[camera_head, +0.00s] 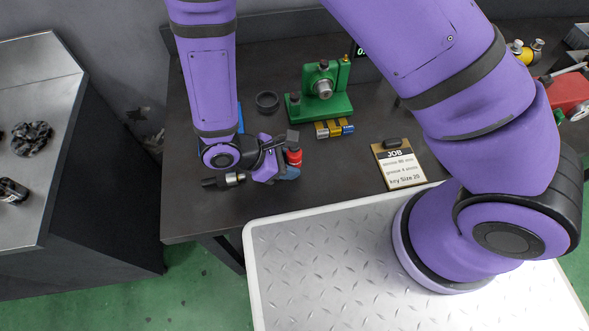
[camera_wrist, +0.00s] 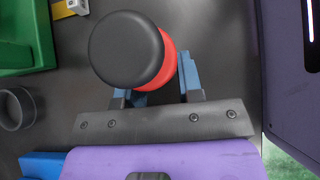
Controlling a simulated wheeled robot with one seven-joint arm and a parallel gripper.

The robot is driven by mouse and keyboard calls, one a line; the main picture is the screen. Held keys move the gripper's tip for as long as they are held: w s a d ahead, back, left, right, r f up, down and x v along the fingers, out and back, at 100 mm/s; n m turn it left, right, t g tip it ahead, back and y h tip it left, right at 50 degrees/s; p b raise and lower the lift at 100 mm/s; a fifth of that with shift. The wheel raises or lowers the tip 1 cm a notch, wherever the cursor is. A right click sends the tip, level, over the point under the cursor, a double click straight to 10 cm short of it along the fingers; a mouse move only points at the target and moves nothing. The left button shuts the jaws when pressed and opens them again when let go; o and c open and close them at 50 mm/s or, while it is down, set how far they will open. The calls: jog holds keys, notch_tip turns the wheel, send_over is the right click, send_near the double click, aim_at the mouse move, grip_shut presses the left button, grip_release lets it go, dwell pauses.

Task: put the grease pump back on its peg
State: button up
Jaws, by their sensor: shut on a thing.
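My gripper (camera_head: 288,170) is low over the dark bench, near its front left part. Its blue fingers (camera_wrist: 160,78) are shut on a red body with a round black top, which I take to be the grease pump (camera_head: 294,157). In the wrist view the pump's black top (camera_wrist: 127,50) faces the camera and covers much of the red body. The pump looks roughly upright. I cannot tell whether its base touches the bench. I cannot pick out the peg in either view.
A green fixture (camera_head: 320,105) stands behind, with coloured blocks (camera_head: 335,129) before it and a black ring (camera_head: 267,101) to its left. A job card (camera_head: 400,165) lies right. A black and silver tool (camera_head: 228,180) is left of my gripper. The bench between gripper and card is clear.

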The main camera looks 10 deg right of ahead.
jog(key=o, duration=1)
jog(key=shift+a, duration=0.1)
jog(key=v, duration=1)
jog(key=shift+a+r, duration=0.2)
